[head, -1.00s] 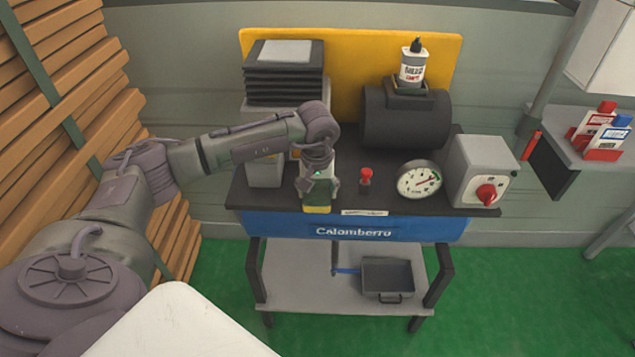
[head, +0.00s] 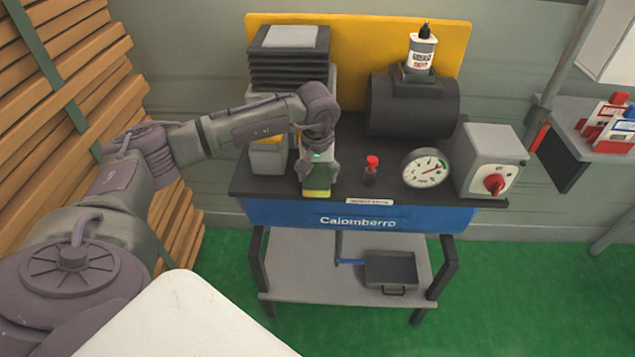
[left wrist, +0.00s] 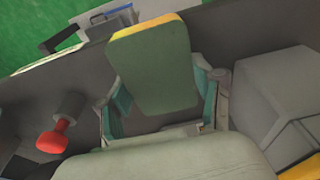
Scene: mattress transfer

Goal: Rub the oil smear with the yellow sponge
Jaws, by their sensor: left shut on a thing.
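The yellow sponge (head: 316,192) has a yellow face and a green layer. My left gripper (head: 318,174) is shut on it, over the front left part of the dark bench top (head: 400,200). In the left wrist view the sponge (left wrist: 158,68) stands out between the fingers, green side to the camera with a yellow edge at its end. I cannot tell whether the sponge touches the bench top. No oil smear can be made out; the gripper and sponge hide part of the surface. My right gripper is not in view.
A red knob (head: 372,163) stands close right of the gripper, then a gauge (head: 427,168) and a grey switch box (head: 488,158). A grey block (head: 268,157) stands close left. A dark cylinder (head: 412,105) bearing an oil can (head: 421,55) is behind.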

